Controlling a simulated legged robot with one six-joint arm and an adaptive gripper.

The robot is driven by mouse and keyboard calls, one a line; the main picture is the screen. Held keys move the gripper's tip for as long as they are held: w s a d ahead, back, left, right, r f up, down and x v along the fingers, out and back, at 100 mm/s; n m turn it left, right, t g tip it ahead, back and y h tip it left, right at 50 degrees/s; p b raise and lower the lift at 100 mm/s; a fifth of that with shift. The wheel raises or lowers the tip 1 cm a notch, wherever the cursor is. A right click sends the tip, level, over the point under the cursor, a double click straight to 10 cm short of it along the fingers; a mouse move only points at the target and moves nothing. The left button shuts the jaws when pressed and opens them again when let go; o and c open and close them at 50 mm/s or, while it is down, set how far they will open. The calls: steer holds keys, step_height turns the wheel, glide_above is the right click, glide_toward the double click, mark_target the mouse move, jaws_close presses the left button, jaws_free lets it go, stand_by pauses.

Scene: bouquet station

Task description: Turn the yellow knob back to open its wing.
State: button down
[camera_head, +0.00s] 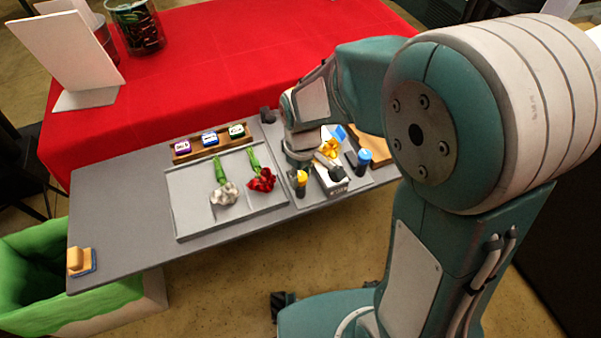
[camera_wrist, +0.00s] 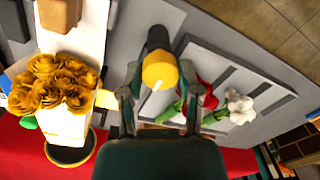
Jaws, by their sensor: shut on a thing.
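The yellow knob (camera_wrist: 160,71) has a yellow cap with a white line, on a black post. In the wrist view it stands between the two fingers of my gripper (camera_wrist: 158,80), which is shut on it. In the head view the yellow knob (camera_head: 301,178) stands at the near side of the grey table, just below my wrist; my fingers are mostly hidden there. Beside it, to the right, is a white holder (camera_head: 330,181) with yellow flowers (camera_head: 331,148), which also show in the wrist view (camera_wrist: 55,84). I cannot tell the wing's angle.
A blue-capped knob (camera_head: 364,157) stands right of the holder. A pale tray (camera_head: 190,217) with a white flower (camera_head: 224,193) and a red flower (camera_head: 262,180) lies to the left. A wooden rack (camera_head: 197,152) with small labelled blocks is behind it. The table's left end is mostly clear.

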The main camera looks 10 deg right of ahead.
steer(key=shift+c, duration=1.5)
jaws_free()
step_height(320, 180, up, 12)
steer(key=shift+w, duration=0.25)
steer(key=s+d+r+m+t, duration=0.2)
steer(key=s+d+m+t, duration=0.1)
steer(key=s+d+m, duration=0.1)
steer(key=s+d+r+m+t, duration=0.2)
steer(key=s+d, duration=0.4)
steer(key=s, duration=0.3)
steer(key=r+m, duration=0.1)
steer(key=m, duration=0.1)
steer(key=shift+d+r+m+t, duration=0.3)
steer(key=shift+d+m+t, duration=0.05)
steer(key=shift+m+t, duration=0.05)
